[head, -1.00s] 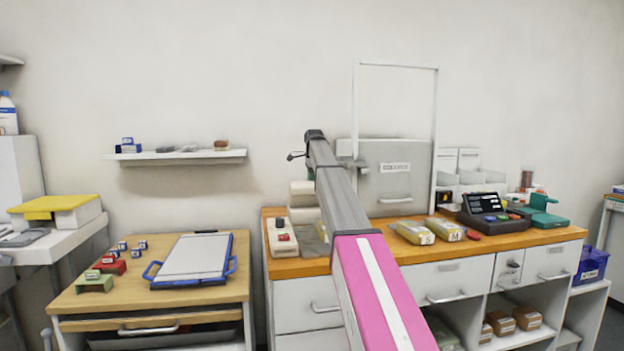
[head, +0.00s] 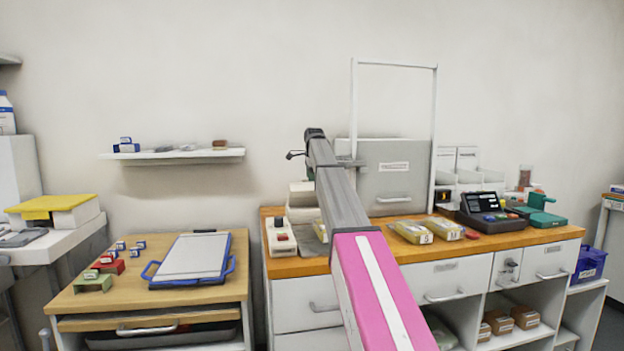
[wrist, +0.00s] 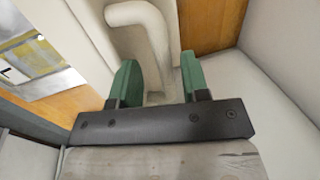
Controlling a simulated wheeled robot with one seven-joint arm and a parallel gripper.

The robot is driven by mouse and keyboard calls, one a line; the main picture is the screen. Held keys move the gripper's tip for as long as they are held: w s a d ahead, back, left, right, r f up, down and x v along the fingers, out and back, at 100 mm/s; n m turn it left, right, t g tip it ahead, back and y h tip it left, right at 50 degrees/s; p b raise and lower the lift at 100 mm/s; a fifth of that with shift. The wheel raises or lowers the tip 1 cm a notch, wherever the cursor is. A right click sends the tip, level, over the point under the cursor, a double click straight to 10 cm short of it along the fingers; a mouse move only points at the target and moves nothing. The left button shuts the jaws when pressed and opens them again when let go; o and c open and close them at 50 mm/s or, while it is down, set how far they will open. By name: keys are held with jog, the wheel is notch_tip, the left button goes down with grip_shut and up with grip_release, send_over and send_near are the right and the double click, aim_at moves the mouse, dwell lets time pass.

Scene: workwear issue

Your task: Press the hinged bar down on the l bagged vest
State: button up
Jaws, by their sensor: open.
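In the wrist view my gripper (wrist: 158,80) is open, its two green fingers apart. A thick white bent bar (wrist: 152,30) shows beyond and between the fingers; contact cannot be told. The bagged vest (wrist: 38,62), yellowish in clear wrap with a white label, lies at the left of the wrist view; its letter is only partly seen. In the head view a white device (head: 300,197) stands on the counter left of my arm, with a bit of yellowish bag (head: 320,229) beside it.
Bagged vests marked S (head: 411,231) and apparently M (head: 445,228) lie on the wooden counter (head: 385,257) right of my arm. A white box with a red button (head: 281,236) stands at the counter's left end. A grey cabinet (head: 392,170) stands behind.

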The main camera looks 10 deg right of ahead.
jog(key=v, duration=1)
jog(key=shift+r, duration=0.2)
jog(key=shift+s, duration=0.2)
